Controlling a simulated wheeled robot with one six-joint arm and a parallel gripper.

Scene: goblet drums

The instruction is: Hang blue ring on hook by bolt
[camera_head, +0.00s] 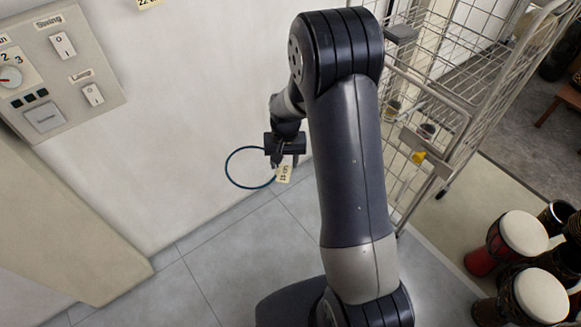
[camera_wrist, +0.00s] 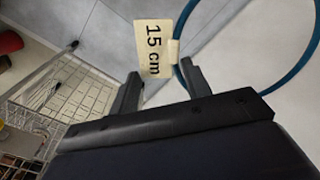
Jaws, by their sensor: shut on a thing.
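The blue ring (camera_head: 228,170) is a thin dark-blue hoop with a cream tag (camera_head: 284,173) at its right side. My gripper (camera_head: 279,160) is shut on the ring at the tagged side, and the hoop sticks out to the left in front of the pale wall. In the wrist view the ring (camera_wrist: 292,84) runs off to the upper right, and its tag (camera_wrist: 153,50) reads "15 cm" beside my fingers (camera_wrist: 160,88). A grey plate with a yellow knob (camera_head: 418,157) sits on the wire cage; I cannot tell if it is the bolt. I cannot make out a hook.
The wire cage (camera_head: 468,60) stands right of my arm and also shows in the wrist view (camera_wrist: 75,100). Several goblet drums (camera_head: 523,233) stand at the lower right. A switch panel (camera_head: 55,65) is on the left wall. The tiled floor (camera_head: 235,250) below the ring is clear.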

